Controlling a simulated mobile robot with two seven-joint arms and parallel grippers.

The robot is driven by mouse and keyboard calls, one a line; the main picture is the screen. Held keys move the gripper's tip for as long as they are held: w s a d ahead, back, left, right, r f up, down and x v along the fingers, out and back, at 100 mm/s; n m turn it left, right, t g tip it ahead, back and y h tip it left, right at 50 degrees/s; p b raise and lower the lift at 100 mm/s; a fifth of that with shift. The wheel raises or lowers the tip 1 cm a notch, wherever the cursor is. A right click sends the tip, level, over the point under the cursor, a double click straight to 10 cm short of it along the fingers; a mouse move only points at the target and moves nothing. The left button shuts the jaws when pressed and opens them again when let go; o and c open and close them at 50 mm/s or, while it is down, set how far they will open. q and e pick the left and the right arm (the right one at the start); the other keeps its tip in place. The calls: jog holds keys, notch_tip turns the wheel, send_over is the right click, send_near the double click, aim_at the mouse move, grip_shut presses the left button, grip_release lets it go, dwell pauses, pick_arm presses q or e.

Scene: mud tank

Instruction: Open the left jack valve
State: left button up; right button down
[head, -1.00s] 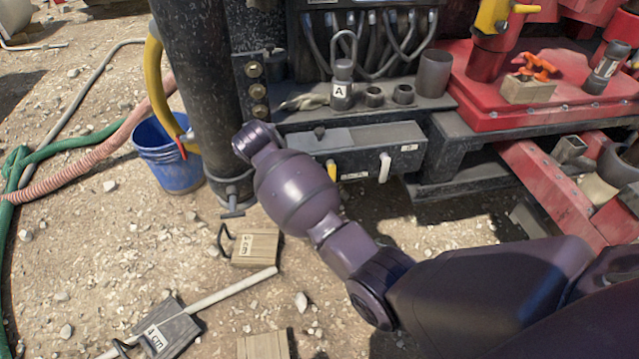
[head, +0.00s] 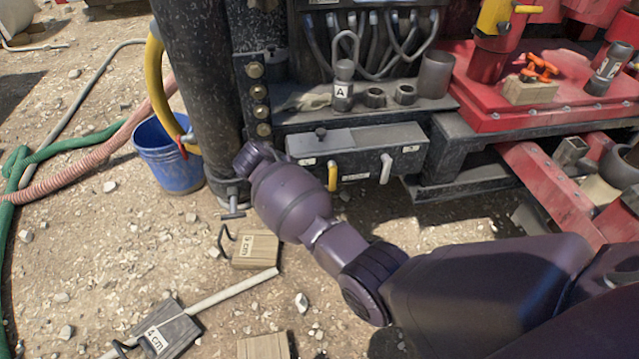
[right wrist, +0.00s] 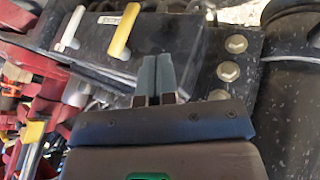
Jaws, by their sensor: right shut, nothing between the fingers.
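A dark valve box (head: 355,143) is fixed low on the machine. On its front, the left handle (head: 332,176) is yellow and hangs down; the right handle (head: 385,168) is white and also points down. In the right wrist view, the yellow handle (right wrist: 120,32) and the white handle (right wrist: 70,30) stand out from the box. My right gripper (right wrist: 158,62) is shut and empty. Its fingertips appear beside the yellow handle, in front of the box end, with no visible contact. In the head view my right arm hides this gripper. My left gripper is out of view.
A black column (head: 205,90) and a bolted plate (head: 257,95) stand left of the box. A blue bucket (head: 168,160) is behind left. A labelled wooden block (head: 255,249) and a dark block (head: 168,330) lie on the gravel. A red platform (head: 500,105) is at right.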

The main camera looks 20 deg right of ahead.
aim_at(332, 176)
pick_arm(q)
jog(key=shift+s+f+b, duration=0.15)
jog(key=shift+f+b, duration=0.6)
jog(key=shift+b, duration=0.1)
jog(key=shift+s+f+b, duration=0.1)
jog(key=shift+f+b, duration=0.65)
jog(key=shift+b, duration=0.1)
pick_arm(e)
jog(key=w+d+f, duration=0.2)
jog(key=d+f, duration=0.6)
jog(key=d, duration=0.1)
jog(key=shift+d, duration=0.15)
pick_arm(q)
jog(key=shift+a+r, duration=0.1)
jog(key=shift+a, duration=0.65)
pick_arm(e)
jog(key=shift+s+d+f+h, duration=0.1)
jog(key=shift+d+h, duration=0.05)
jog(key=shift+h, duration=0.25)
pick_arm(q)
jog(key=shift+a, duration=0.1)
